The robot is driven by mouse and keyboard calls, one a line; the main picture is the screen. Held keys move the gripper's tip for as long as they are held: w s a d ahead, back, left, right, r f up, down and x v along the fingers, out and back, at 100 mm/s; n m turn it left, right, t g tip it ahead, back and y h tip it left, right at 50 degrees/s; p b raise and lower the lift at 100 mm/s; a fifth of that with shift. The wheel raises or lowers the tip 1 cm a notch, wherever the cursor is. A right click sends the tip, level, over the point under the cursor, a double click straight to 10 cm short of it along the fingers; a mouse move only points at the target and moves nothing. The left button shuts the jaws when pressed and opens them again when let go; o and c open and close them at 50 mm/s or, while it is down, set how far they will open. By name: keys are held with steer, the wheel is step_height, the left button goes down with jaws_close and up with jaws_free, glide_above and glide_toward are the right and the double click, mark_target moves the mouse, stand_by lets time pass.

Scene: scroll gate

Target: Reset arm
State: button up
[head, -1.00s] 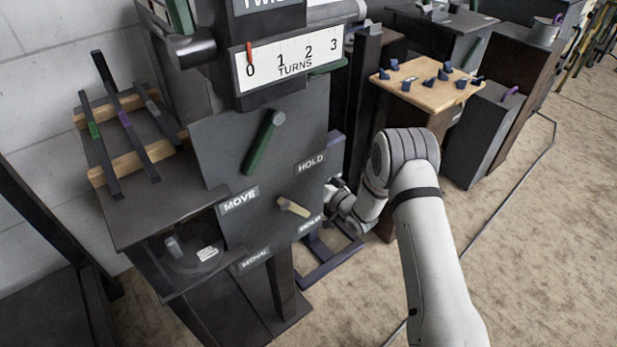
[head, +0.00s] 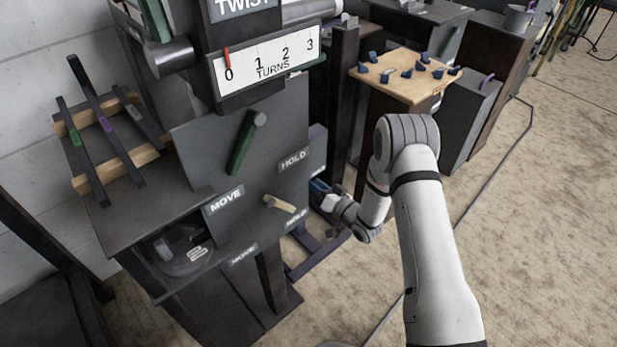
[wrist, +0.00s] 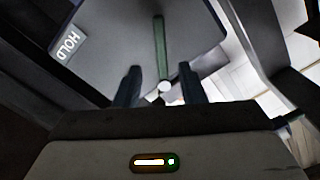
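My arm reaches from the lower right in the head view, with its elbow bent beside the gate's front panel (head: 215,160). My gripper (head: 318,188) is just right of the panel's right edge, partly hidden by the wrist. In the wrist view my gripper (wrist: 160,88) has its two dark fingers apart, with nothing visibly held between them. Beyond the fingers is a green lever (wrist: 161,45) on a grey panel with a HOLD label (wrist: 70,45). In the head view the panel carries a green lever (head: 242,148) and a tan lever (head: 278,204).
A dial plate (head: 265,65) marked TURNS has its red pointer at 0. A rack of dark bars (head: 105,130) stands at the left. A wooden board with blue pieces (head: 405,88) stands behind my arm. The carpet floor (head: 520,240) at the right is mostly clear.

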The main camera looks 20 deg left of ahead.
steer(key=shift+s+d, duration=0.1)
steer(key=shift+d, duration=0.05)
stand_by(0.3)
steer(key=w+d+r+h+p, duration=0.25)
steer(key=d+r+p, duration=0.2)
steer(key=r, duration=0.45)
steer(key=w+d+r+m+t+h+p, duration=0.1)
steer(key=d+r+h+p, duration=0.3)
steer(key=r, duration=0.4)
steer(key=w+d+r+h+p, duration=0.25)
steer(key=d+r, duration=0.25)
steer(key=r, duration=0.4)
steer(key=s+d+r+m+g+h+p, duration=0.1)
steer(key=s+d+r+h+p, duration=0.15)
steer(key=s+d+r, duration=0.35)
steer(key=s+d+r+m+g+h+p, duration=0.1)
steer(key=s+d+r+h+p, duration=0.15)
steer(key=d+r+p, duration=0.4)
steer(key=s+d+r+g+p, duration=0.1)
steer(key=s+r+g+p, duration=0.1)
steer(key=s+r, duration=0.3)
steer(key=s+d+r+g+p, duration=0.2)
steer(key=s+r, duration=0.4)
steer(key=s, duration=0.7)
steer(key=s+d+r+m+g+h+p, duration=0.1)
steer(key=s+d+r+g+p, duration=0.1)
steer(key=s+r, duration=0.3)
steer(key=s+p, duration=0.1)
steer(key=s, duration=0.3)
steer(key=shift+s+r, duration=0.35)
